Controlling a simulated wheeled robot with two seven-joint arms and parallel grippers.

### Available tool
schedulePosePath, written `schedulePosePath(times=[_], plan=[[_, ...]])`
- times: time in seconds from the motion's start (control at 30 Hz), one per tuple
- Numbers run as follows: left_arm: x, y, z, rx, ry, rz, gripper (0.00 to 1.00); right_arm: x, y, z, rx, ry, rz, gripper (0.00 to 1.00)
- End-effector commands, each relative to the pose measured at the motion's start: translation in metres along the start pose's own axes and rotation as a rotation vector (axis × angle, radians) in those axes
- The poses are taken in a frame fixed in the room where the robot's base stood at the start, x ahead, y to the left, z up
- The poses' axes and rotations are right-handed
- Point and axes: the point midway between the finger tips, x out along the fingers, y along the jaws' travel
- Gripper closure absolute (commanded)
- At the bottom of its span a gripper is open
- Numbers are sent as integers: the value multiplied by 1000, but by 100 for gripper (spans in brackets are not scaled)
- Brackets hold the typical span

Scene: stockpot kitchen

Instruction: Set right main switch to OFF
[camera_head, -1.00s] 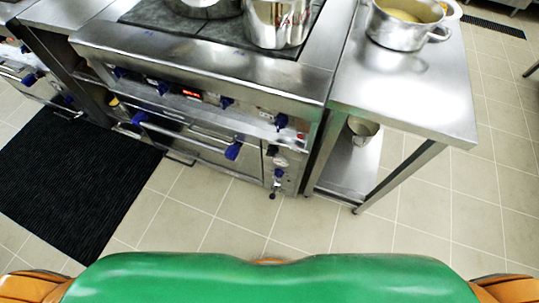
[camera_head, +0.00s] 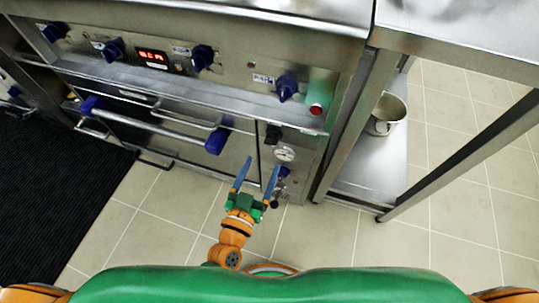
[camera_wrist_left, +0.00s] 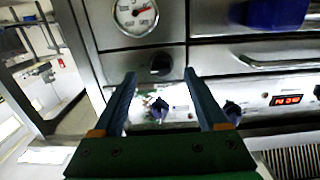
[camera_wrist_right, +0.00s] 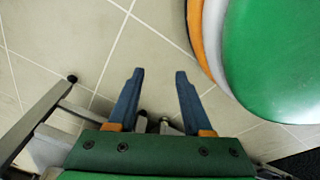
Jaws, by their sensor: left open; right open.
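The cooker's front panel (camera_head: 227,75) carries several blue knobs, among them a right-hand one (camera_head: 287,87). A black knob (camera_head: 272,134) sits below the panel, just above a round gauge (camera_head: 285,154); I cannot tell for certain which knob is the right main switch, nor read its setting. My left gripper (camera_head: 263,164) is open and empty, below and in front of the black knob. In the left wrist view the black knob (camera_wrist_left: 161,64) shows beyond and between the fingertips (camera_wrist_left: 160,74), apart from them. My right gripper (camera_wrist_right: 159,75) is open and empty above the floor.
The oven handle (camera_head: 155,125) with blue ends juts out left of my left gripper. A steel table (camera_head: 460,40) stands at the right, with a pot (camera_head: 386,114) on its lower shelf. A black mat (camera_head: 60,190) lies at the left. Tiled floor (camera_head: 330,235) in front is clear.

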Motion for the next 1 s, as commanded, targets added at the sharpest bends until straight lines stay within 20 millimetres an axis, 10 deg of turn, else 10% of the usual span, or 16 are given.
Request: schedulePosePath(times=[0.4, 0.7, 1.0], plan=[[66, -1, -11, -6, 39, -11, 25, 12, -9, -15, 3, 8, -11, 50], [73, 0, -12, -6, 35, -9, 25, 11, -10, -17, 3, 6, -13, 50], [72, -1, -12, -6, 35, -9, 100, 11, -10, -17, 3, 6, -13, 50]])
